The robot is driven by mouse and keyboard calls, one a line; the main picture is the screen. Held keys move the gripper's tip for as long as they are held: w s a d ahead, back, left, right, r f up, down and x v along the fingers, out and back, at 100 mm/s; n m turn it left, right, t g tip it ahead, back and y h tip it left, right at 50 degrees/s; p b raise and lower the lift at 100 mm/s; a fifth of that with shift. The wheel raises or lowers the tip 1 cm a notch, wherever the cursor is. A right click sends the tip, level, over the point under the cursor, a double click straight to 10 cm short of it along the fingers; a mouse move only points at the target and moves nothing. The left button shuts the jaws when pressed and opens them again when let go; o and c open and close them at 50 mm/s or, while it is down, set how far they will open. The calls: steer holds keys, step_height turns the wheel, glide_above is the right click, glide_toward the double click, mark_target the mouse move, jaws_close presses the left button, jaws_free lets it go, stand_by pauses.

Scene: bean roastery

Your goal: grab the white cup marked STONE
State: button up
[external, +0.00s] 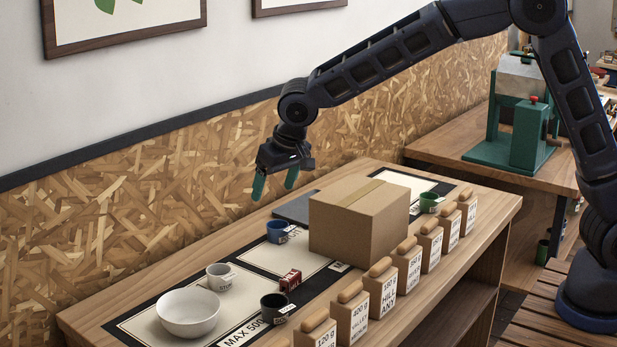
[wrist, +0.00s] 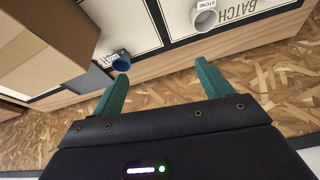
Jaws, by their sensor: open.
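The white cup (external: 219,277) stands upright on the paper mat at the left part of the table, behind the large white bowl. Its small label is hard to read in the external view. In the wrist view the white cup (wrist: 205,18) sits at the top right, with a label reading STONE. My gripper (external: 273,185) is open and empty, with green fingers pointing down, high above the back edge of the table. It is to the right of the cup and apart from it. The gripper (wrist: 158,80) also shows in the wrist view, with nothing between its fingers.
A blue cup (external: 278,232) stands below the gripper, beside a large cardboard box (external: 359,219). Several labelled bags line the front. A chipboard wall (external: 120,220) runs behind.

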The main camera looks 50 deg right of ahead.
glide_toward(220, 271)
steer(key=s+a+r, duration=0.2)
steer(key=s, duration=0.1)
steer(key=shift+a+f, duration=0.15)
steer(key=shift+a, duration=0.15)
steer(key=x, duration=0.5)
steer(key=shift+w+d+f, duration=0.1)
steer(key=shift+w, duration=0.1)
steer(key=shift+w+x, duration=0.15)
steer(key=shift+x, duration=1.15)
steer(key=shift+w+x, duration=0.1)
steer(key=shift+x, duration=1.2)
steer(key=shift+d, duration=0.2)
steer(key=shift+c, duration=0.5)
steer(key=c, duration=1)
